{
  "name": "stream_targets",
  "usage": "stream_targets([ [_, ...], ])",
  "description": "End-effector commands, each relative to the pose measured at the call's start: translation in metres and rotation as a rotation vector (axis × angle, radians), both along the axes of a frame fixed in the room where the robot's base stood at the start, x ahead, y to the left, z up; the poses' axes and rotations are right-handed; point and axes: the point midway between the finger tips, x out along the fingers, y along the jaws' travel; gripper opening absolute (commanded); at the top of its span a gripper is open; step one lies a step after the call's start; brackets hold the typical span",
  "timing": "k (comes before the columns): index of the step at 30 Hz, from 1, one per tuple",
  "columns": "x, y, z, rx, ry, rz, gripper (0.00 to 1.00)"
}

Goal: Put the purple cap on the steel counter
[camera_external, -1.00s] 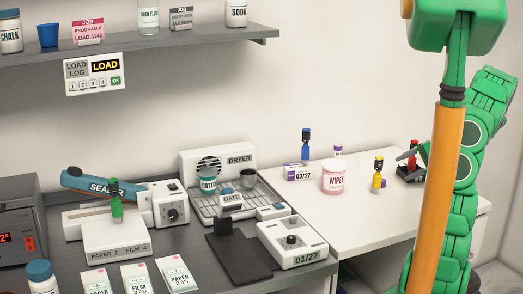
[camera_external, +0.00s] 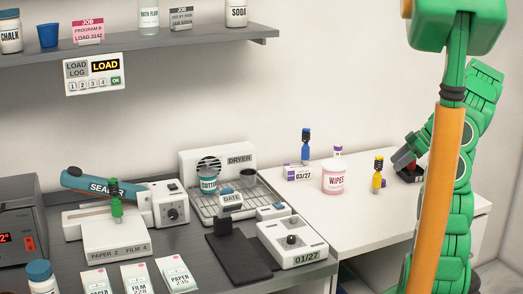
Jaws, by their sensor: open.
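A small purple piece (camera_external: 338,150) shows on top of a white item behind the wipes tub on the white table (camera_external: 370,226). Another small purple piece (camera_external: 383,183) is beside the foot of the yellow-topped item. I cannot tell which is the purple cap. The steel counter (camera_external: 190,270) is the dark grey surface on the left. My gripper (camera_external: 402,160) is at the right, over the white table, near a red and black item. It is open with nothing visible in it; its fingertips are small and partly unclear.
On the white table stand a blue-topped item (camera_external: 306,146), a 03/27 box (camera_external: 298,172), a wipes tub (camera_external: 333,178) and a yellow-topped item (camera_external: 378,173). The red and black item (camera_external: 410,174) is partly hidden. The steel counter is crowded with a sealer (camera_external: 105,187), dryer (camera_external: 215,165) and packets.

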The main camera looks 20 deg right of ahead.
Motion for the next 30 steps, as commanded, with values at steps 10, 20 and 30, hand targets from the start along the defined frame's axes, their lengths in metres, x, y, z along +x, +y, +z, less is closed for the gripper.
stream_targets([
  [10,0.006,0.010,-0.012,-0.032,-0.041,0.055,0.66],
  [20,0.013,0.022,-0.040,-0.033,-0.039,0.052,0.66],
  [30,0.021,0.040,-0.065,-0.031,-0.041,0.054,0.66],
])
